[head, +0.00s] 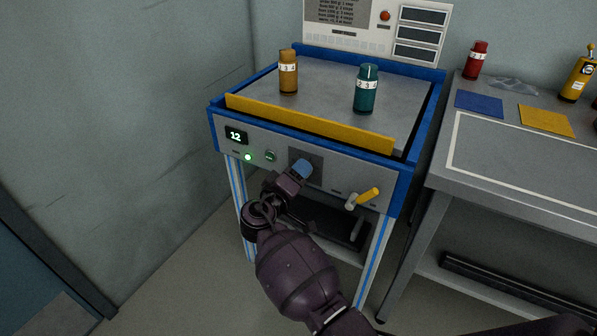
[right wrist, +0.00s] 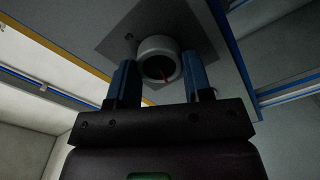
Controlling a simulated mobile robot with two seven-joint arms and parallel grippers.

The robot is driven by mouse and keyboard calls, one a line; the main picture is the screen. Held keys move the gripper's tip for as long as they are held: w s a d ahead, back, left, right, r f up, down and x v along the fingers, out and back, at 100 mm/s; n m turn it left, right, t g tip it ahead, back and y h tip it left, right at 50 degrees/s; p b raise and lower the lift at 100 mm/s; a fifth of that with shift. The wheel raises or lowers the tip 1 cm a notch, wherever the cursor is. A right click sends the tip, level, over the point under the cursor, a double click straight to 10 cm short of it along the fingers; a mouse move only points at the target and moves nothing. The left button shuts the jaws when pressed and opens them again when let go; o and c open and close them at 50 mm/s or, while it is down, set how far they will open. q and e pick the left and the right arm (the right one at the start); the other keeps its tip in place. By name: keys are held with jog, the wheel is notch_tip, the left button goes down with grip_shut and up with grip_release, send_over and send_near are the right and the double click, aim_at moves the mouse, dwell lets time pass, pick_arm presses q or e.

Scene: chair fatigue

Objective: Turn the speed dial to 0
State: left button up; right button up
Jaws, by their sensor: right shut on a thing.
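My right gripper (head: 302,169) reaches the plate and mostly hides the dial in the head view. In the right wrist view, the blue fingers of this gripper (right wrist: 160,80) stand on either side of the dial, and it is shut on it. The display (head: 236,136) reads 12. My left gripper is not in view.
A green light (head: 248,157) and a green button (head: 271,156) are left of the dial. A yellow-handled lever (head: 366,197) is to its right. An orange bottle (head: 288,72) and a teal bottle (head: 366,90) stand on the tray (head: 325,90). A workbench (head: 500,180) stands at the right.

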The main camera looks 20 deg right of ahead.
jog(key=shift+n, duration=0.4)
jog(key=o, duration=0.9)
pick_arm(q)
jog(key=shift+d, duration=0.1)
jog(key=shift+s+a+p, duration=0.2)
jog(key=shift+p, duration=0.5)
pick_arm(e)
jog(key=shift+v, duration=5.4)
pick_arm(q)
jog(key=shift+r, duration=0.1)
